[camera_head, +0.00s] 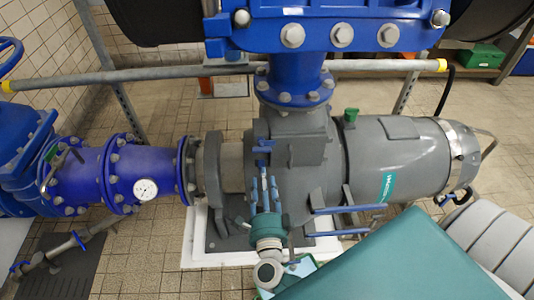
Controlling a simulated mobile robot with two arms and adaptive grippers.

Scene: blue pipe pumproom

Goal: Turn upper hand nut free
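A small blue winged piece (265,147), which looks like a hand nut, sits on the front of the grey pump housing (305,152). I cannot tell for certain that it is the upper hand nut. My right gripper (264,183) has a teal body and light-blue fingers pointing up, just below the winged piece. The fingers are spread apart, with a slim stem showing between them. No contact with the winged piece is visible. Two blue bars (348,209) stick out lower right on the pump.
A blue pipe with a white gauge (146,189) runs in from the left. A large blue flange (330,32) stands above the pump. The grey motor (400,160) lies to the right. A grey rail (160,75) crosses behind. Tiled floor (145,260) is open at front left.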

